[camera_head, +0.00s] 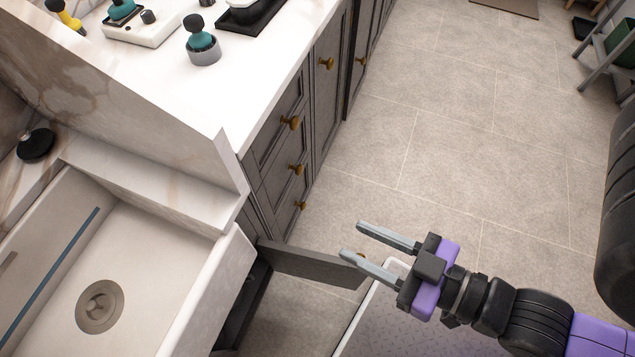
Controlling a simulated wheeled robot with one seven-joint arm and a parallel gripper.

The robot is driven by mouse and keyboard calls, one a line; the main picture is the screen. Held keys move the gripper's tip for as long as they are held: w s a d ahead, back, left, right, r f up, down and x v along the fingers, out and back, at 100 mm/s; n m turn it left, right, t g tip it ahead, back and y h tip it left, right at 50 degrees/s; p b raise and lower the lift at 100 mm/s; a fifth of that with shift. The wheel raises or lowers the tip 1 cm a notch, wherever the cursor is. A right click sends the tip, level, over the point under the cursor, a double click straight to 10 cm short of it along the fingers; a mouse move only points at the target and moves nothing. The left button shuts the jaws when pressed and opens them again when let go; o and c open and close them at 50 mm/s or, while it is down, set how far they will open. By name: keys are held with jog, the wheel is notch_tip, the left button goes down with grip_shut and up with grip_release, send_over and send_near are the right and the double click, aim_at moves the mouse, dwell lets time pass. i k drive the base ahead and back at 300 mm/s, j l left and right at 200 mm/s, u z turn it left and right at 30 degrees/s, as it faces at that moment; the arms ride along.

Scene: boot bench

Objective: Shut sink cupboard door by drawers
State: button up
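The sink cupboard door (312,265) is a dark grey panel that stands open below the sink (150,270), sticking out from the cabinet front beside the drawers (280,165). A brass knob shows in part near its outer end, by my gripper. My gripper (349,239) is open, its two grey fingers pointing left. The lower finger's tip overlaps the door's outer end in the view; I cannot tell whether they touch. The dark cupboard opening (243,305) shows below the sink's front edge.
A white-rimmed tray-like surface (430,325) lies below my gripper. The marble counter (160,70) holds several small items. Tiled floor (450,130) is open to the right of the cabinets. A grey stand (607,60) is at the far right.

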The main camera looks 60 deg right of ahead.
aim_at(284, 259)
jog(key=l, duration=2.3)
jog(key=l+u, duration=0.2)
jog(key=l, duration=0.5)
jog(key=k+l+u, duration=0.15)
jog(key=l, duration=0.5)
jog(key=l+u, duration=0.2)
jog(key=l, duration=0.5)
jog(key=u, duration=1.35)
jog(key=i+l+z, duration=0.25)
jog(key=k+l, duration=0.05)
